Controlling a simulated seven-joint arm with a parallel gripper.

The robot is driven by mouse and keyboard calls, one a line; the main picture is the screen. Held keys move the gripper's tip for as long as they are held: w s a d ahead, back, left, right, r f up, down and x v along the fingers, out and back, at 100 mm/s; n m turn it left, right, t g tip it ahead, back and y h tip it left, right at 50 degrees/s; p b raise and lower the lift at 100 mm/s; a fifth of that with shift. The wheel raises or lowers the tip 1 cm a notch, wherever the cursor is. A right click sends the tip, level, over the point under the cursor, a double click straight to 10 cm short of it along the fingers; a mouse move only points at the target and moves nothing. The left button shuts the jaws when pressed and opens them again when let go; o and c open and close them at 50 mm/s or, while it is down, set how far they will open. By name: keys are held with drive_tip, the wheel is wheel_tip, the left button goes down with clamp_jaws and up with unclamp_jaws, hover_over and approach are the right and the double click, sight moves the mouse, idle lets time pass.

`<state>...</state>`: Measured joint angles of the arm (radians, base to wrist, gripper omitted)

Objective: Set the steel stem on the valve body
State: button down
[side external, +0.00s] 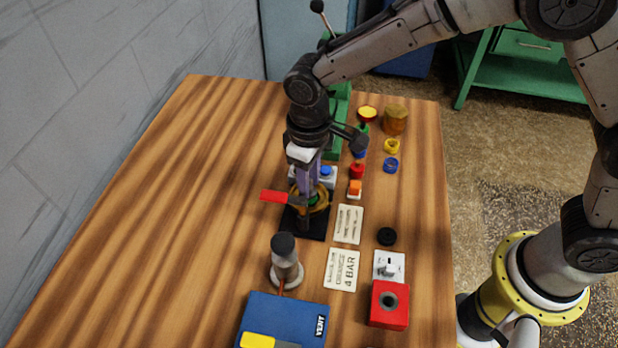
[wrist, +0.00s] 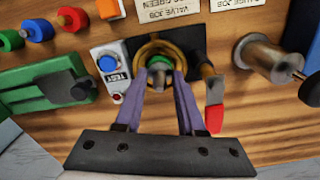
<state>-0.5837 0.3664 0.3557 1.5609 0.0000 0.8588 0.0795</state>
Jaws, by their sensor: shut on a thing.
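The valve body (wrist: 147,50) is a brass-coloured round part on a black plate (wrist: 185,35). In the side external view the valve body (side external: 321,203) is partly hidden by my gripper (side external: 309,192). In the wrist view my gripper (wrist: 160,78) has its purple fingers closed around a small grey piece, which looks like the steel stem (wrist: 159,68). The stem is over the middle of the valve body, with a green ring (wrist: 157,59) around or just beneath it. I cannot tell whether it is seated. A red-ended lever (wrist: 213,118) lies beside the right finger.
A white TEST box (wrist: 111,73) with a blue button and a green fixture (wrist: 40,100) stand left in the wrist view. A grey cylinder (side external: 285,265), blue case (side external: 270,315) and red block (side external: 388,312) stand nearer the front. The table's left side is clear.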

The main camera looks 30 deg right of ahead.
drive_tip(key=shift+f, duration=0.4)
idle(1.6)
drive_tip(key=shift+c, duration=0.2)
unclamp_jaws()
drive_tip(key=shift+a+r, duration=0.15)
drive_tip(key=shift+r, duration=3.7)
